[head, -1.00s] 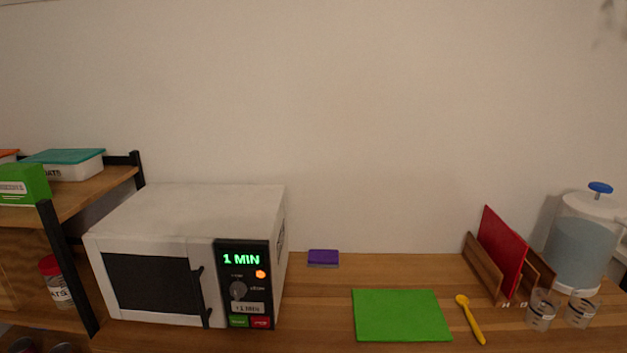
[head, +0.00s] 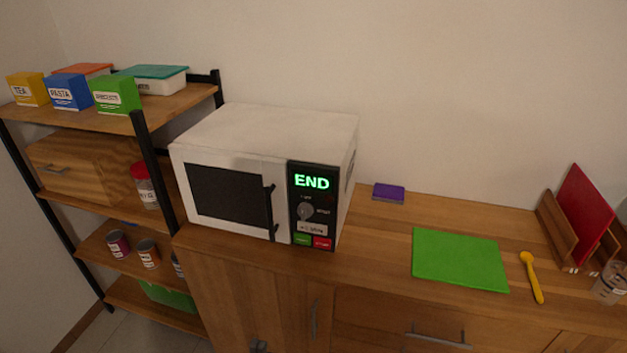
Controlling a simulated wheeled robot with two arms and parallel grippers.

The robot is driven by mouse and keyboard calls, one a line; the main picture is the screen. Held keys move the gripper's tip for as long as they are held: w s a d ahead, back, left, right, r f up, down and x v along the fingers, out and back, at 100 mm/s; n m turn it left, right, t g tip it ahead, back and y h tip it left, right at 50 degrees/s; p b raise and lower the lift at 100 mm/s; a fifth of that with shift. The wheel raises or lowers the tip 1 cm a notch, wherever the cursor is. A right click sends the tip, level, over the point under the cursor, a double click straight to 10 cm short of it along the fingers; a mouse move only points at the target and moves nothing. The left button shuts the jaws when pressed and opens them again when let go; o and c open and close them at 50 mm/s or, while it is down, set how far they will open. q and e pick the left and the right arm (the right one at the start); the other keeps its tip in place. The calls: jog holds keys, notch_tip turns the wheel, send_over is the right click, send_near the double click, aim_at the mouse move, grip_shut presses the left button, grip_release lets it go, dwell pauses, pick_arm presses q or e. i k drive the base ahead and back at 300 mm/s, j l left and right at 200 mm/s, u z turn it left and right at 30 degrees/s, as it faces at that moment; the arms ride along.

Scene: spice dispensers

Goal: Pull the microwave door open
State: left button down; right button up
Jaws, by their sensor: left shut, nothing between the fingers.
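The white microwave (head: 275,130) stands on the left part of the wooden counter, its door (head: 228,195) closed. The door has a dark window and a black vertical handle (head: 270,210) on its right side. The display (head: 311,182) reads END in green. Only a small grey tip of my left gripper (head: 258,346) shows at the bottom edge, in front of the cabinet and well below the handle. It is shut and empty, apart from the microwave. My right gripper is not in view.
A shelf rack (head: 150,160) with boxes and cans stands close to the microwave's left. A purple sponge (head: 389,193), green board (head: 460,259) and yellow spoon (head: 532,278) lie to the right.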

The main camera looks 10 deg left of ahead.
aim_at(238, 193)
jog(key=j, duration=1.4)
jog(key=z, duration=0.05)
